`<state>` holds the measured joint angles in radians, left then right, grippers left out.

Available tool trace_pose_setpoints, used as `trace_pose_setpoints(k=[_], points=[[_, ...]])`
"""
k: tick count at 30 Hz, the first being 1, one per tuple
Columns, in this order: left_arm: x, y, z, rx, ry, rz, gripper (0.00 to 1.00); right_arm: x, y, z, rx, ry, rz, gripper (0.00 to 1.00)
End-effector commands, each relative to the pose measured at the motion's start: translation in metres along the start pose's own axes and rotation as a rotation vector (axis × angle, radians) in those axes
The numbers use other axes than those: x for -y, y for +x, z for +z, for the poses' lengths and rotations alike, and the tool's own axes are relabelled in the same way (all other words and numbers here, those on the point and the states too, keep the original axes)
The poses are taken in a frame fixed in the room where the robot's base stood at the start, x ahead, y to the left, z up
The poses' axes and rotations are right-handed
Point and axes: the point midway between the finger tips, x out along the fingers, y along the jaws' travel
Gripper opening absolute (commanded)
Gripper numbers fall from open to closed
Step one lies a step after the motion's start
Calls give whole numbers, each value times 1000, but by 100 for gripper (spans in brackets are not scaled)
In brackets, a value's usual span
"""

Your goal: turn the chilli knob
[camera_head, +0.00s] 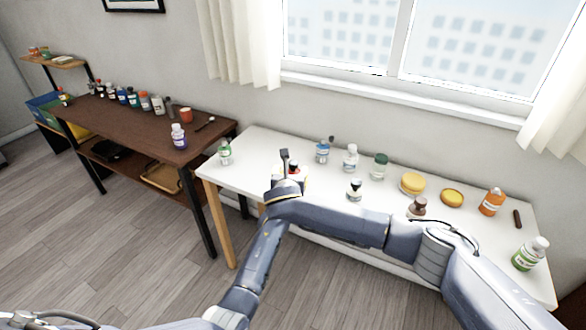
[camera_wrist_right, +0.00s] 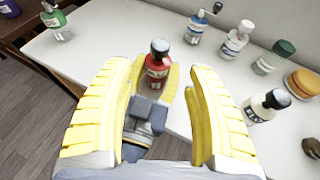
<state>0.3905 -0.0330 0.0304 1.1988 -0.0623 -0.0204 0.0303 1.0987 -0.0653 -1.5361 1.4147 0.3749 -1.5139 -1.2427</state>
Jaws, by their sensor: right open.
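A red bottle with a dark cap (camera_wrist_right: 157,66) stands upright on the white table, seen ahead of my right gripper in the right wrist view; I take it as the chilli bottle, though its label is too small to read. In the head view only a bit of red (camera_head: 293,166) shows beside the wrist. My right gripper (camera_wrist_right: 158,90) is open, its yellow fingers spread to either side of the bottle and apart from it. A second gripper (camera_wrist_right: 146,112), seemingly my left, shows lower down with yellow pads beside the bottle; whether they touch it is unclear.
The white table (camera_head: 245,165) holds a green-labelled bottle (camera_head: 225,152), a blue one (camera_head: 322,152), a white one (camera_head: 350,158), a dark-capped one (camera_head: 354,190), and yellow round containers (camera_head: 412,183). A brown table (camera_head: 115,125) with several bottles stands left. My arms cross the table's front edge.

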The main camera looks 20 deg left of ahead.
Motion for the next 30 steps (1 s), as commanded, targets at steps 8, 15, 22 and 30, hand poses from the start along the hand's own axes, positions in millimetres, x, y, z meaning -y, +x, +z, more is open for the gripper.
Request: trace_pose_setpoints(k=[8, 15, 22, 30], points=[[0, 0, 1, 1, 0, 0, 15, 0, 12, 0, 1, -2, 0, 56], [0, 0, 1, 1, 0, 0, 15, 0, 43, 1, 2, -2, -2, 56], [0, 0, 1, 1, 0, 0, 15, 1, 71, 1, 2, -1, -2, 56], [0, 0, 1, 1, 0, 0, 15, 1, 98, 1, 2, -1, -2, 56]])
